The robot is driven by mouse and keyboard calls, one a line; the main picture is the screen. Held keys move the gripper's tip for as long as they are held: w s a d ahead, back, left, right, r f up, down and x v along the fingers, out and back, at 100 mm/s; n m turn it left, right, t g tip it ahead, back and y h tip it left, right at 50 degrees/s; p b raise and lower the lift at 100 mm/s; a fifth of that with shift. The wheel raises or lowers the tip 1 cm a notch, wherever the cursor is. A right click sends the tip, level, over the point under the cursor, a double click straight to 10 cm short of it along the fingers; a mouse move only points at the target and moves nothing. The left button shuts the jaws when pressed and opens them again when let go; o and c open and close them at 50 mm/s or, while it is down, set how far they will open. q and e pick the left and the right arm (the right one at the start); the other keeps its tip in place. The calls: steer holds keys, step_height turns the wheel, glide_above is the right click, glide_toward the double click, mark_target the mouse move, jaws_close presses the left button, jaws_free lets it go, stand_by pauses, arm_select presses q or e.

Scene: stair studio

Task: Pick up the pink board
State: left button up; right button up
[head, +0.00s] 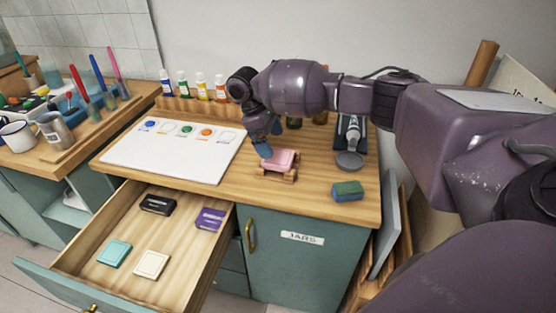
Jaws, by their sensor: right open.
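The pink board (281,159) is a small flat block that lies on a little wooden stand (289,175) on the wooden counter. My right gripper (268,143) reaches in from the right and hangs just above and behind the pink board, with its blue fingertips pointing down. It is open, and I see nothing held in it. One fingertip overlaps the board's far left edge in the picture, and I cannot tell whether they touch. My left gripper is not in view.
An open drawer (190,260) with several small blocks sticks out at the front left. A white sheet with coloured spots (170,165) lies left of the stand. A green and blue sponge (347,191) lies to the right. Several bottles (183,84) stand behind.

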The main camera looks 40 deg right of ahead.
mark_target(278, 157)
steer(key=shift+b+x, duration=0.35)
steer(key=shift+x, duration=2.4)
steer(key=shift+w+a, duration=0.1)
steer(key=shift+w, duration=0.1)
steer(key=c, duration=0.7)
steer(key=shift+c, duration=0.2)
